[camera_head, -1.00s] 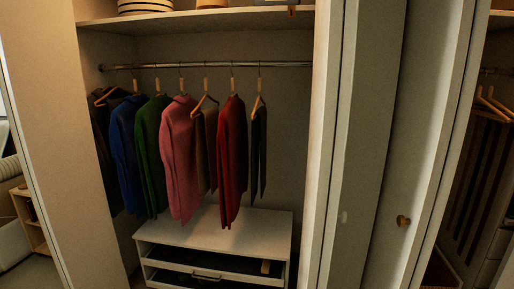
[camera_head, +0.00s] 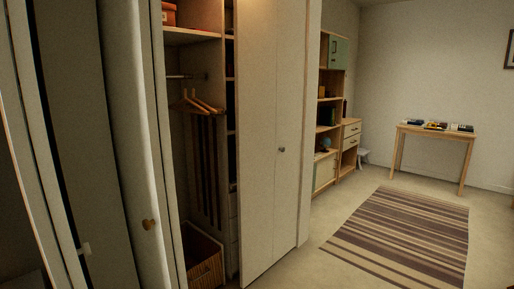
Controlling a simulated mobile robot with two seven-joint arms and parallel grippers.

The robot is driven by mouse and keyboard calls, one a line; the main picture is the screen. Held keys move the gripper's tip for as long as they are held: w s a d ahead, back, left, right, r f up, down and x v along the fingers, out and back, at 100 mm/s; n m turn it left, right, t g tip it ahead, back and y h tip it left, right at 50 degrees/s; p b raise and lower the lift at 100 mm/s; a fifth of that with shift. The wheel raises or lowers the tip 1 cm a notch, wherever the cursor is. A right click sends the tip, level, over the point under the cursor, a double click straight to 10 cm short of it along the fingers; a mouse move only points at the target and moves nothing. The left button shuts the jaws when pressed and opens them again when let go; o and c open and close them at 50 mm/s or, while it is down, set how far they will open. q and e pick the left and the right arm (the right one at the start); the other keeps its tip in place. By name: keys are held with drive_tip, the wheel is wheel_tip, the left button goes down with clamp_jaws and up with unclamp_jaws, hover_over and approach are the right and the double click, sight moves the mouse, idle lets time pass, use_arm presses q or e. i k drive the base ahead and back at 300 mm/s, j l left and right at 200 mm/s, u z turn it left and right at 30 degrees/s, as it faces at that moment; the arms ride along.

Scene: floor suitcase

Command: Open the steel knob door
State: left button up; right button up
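A white folding closet door (camera_head: 138,130) stands partly folded at the left and carries a brass-coloured round knob (camera_head: 149,224). Another white closet door (camera_head: 262,140) stands to the right, almost flat across the front, with a small grey, steel-looking knob (camera_head: 281,149) near its middle height. An opening between the two doors shows the closet inside. Neither of my grippers is in view.
Inside the opening are wooden hangers (camera_head: 200,103) and a wicker basket (camera_head: 203,258). A striped rug (camera_head: 405,235) lies on the open floor at right. A bookshelf (camera_head: 329,115) and a small wooden table (camera_head: 436,135) stand farther back.

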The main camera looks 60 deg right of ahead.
sight(291, 18)
drive_tip(key=z, duration=2.15)
